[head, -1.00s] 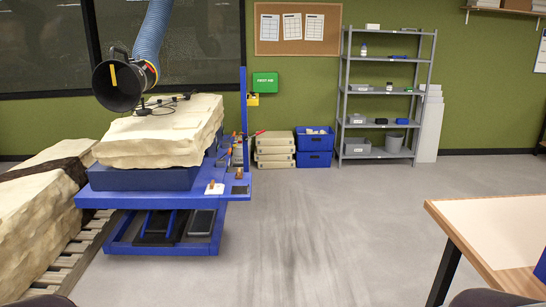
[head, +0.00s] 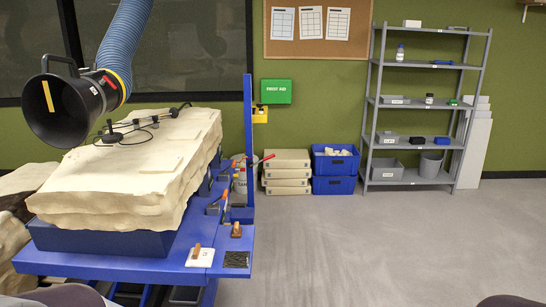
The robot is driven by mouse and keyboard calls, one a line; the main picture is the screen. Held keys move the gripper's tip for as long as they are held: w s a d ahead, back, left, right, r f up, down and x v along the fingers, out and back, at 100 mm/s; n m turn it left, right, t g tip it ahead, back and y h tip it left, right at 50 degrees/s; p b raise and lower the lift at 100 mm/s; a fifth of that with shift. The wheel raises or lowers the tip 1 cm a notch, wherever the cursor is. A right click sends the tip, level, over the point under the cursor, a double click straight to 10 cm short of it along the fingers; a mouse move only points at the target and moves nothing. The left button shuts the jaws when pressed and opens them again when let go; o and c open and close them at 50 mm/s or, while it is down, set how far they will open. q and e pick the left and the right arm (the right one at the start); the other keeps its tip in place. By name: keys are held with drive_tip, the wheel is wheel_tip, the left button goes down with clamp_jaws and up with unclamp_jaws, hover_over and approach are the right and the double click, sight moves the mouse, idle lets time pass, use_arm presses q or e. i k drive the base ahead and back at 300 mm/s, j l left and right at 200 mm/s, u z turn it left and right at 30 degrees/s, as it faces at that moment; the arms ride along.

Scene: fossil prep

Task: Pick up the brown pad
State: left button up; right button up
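Several small things lie at the front right corner of the blue lift table (head: 110,266). A dark, nearly black flat pad (head: 236,260) lies at the corner. Left of it is a white square plate (head: 201,257) with a small brown upright piece (head: 196,250) on it. A small brown block (head: 236,230) sits just behind the dark pad. I cannot tell for sure which of these is the brown pad. Neither gripper is in view; only rounded grey parts, probably mine, show at the bottom edge.
A big pale rock block (head: 130,170) fills most of the table, under a black extraction hood (head: 70,105). A blue post (head: 248,130) rises at the table's right side. Blue crates (head: 335,185) and a grey shelf (head: 412,182) stand behind. The floor (head: 370,250) at right is clear.

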sight(237, 232)
drive_tip(key=i+l+u, duration=0.1)
drive_tip(key=i+u, duration=0.25)
drive_tip(key=i, duration=0.25)
drive_tip(key=i+l+u, duration=0.3)
drive_tip(key=i, duration=0.25)
drive_tip(key=i+l+u, duration=0.35)
drive_tip(key=i, duration=0.15)
drive_tip(key=i+l+u, duration=0.8)
drive_tip(key=l+u, duration=0.25)
drive_tip(key=l, duration=0.2)
drive_tip(key=i+l+u, duration=0.25)
drive_tip(key=l, duration=0.2)
drive_tip(key=k+j, duration=0.05)
drive_tip(key=k, duration=0.05)
